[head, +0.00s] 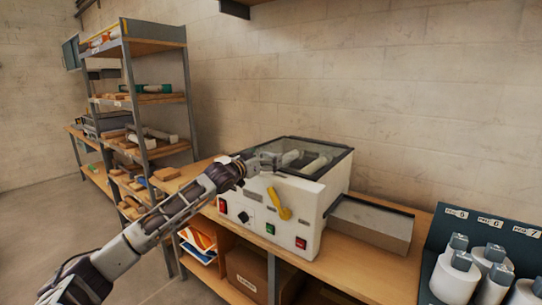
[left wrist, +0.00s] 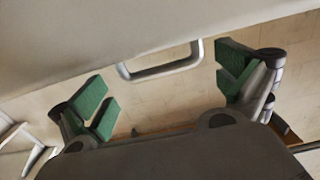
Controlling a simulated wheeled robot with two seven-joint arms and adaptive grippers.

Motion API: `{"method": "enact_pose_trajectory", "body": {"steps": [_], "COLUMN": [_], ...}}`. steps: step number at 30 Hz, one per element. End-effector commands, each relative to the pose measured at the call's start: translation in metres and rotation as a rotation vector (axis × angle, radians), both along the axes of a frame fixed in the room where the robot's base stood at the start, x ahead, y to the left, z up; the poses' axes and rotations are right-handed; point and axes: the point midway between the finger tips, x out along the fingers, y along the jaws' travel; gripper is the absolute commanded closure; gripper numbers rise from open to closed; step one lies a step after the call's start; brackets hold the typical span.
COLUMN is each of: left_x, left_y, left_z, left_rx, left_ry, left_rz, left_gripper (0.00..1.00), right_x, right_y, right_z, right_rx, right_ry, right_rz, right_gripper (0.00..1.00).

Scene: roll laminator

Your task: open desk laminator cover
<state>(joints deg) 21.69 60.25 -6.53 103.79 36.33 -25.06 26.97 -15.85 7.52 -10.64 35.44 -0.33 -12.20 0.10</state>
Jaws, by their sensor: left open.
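The desk laminator (head: 316,222) is a white box on a wooden bench. Its dark-framed, see-through cover (head: 300,142) lies down over the top, with pale rollers showing through it. My left gripper (head: 264,163) is at the cover's front edge, towards its left side. In the left wrist view my left gripper (left wrist: 166,98) is open, with its green pads far apart. A grey U-shaped handle (left wrist: 162,70) stands between the fingers, apart from both pads. In the head view the gripper hides the handle. My right gripper is in neither view.
The laminator's front has a yellow lever (head: 279,203) and several coloured switches. A grey-topped box (head: 370,222) stands to its right. White cylinders (head: 455,277) stand in a dark rack at the lower right. A loaded shelf unit (head: 140,90) stands at the left.

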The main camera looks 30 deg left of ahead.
Motion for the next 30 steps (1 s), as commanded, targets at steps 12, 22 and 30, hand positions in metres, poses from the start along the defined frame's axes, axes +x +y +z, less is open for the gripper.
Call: {"method": "enact_pose_trajectory", "body": {"steps": [12,22,30], "left_x": [0.022,0.031,0.032], "left_y": [-0.001,-0.003,-0.003], "left_z": [0.001,0.001,0.0], "left_rx": [-0.001,-0.001,0.0], "left_ry": [-0.001,-0.001,0.0], "left_rz": [0.001,0.0,0.0], "left_gripper": [0.0,0.0,0.0], "right_x": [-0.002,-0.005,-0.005], "right_y": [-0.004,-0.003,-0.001], "right_z": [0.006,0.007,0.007], "right_rx": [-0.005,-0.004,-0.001], "right_ry": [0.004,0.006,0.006], "right_rz": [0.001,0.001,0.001], "right_gripper": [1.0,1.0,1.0]}}
